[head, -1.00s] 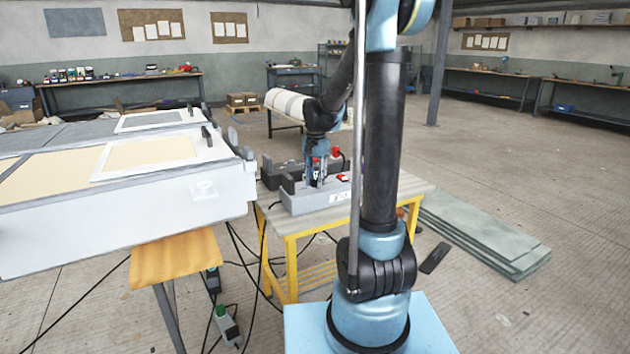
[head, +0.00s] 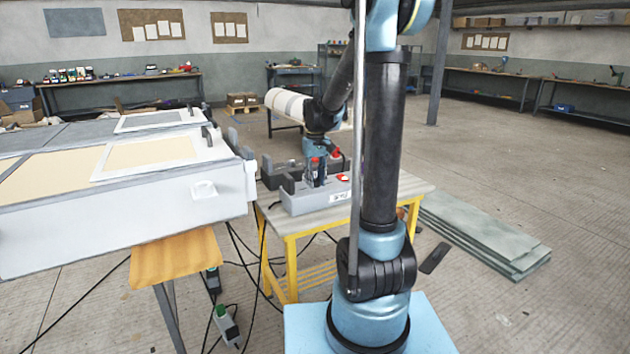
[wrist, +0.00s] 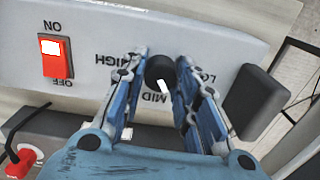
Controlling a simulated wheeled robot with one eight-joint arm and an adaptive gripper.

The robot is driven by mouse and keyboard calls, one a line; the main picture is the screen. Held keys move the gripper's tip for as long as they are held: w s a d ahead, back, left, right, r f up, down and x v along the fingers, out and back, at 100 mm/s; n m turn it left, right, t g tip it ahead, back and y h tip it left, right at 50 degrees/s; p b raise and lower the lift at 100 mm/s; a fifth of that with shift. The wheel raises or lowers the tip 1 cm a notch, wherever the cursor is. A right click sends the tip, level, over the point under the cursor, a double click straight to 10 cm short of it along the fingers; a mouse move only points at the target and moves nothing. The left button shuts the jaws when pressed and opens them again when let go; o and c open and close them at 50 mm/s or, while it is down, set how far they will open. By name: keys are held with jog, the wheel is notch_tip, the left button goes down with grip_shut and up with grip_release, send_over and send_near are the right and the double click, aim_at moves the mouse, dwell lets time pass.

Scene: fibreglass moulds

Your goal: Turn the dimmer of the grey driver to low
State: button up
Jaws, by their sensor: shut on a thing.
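The grey driver (head: 322,203) sits on the yellow-legged table, its sloped panel showing in the wrist view (wrist: 205,35). Its black dimmer knob (wrist: 159,69) stands between HIGH on the left, MID below and a partly hidden LOW label on the right, all upside down. The knob's white pointer (wrist: 166,87) points down and slightly right, close to MID. My gripper (wrist: 160,75) is shut on the knob, one blue finger on each side. In the head view my gripper (head: 316,183) reaches down onto the driver; the knob is hidden there.
A red ON/OFF rocker switch (wrist: 55,58) is left of the knob. A grey block (wrist: 258,102) stands close to the right finger. A darker driver (head: 278,171) sits behind the grey one. The big white mould (head: 120,215) stands to the left.

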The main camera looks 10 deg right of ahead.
aim_at(316, 180)
jog(key=n, duration=0.5)
jog(key=shift+n, duration=0.3)
jog(key=n, duration=0.5)
jog(key=shift+n, duration=0.3)
jog(key=o, duration=1.1)
notch_tip(316, 180, up, 12)
jog(key=shift+f, duration=0.1)
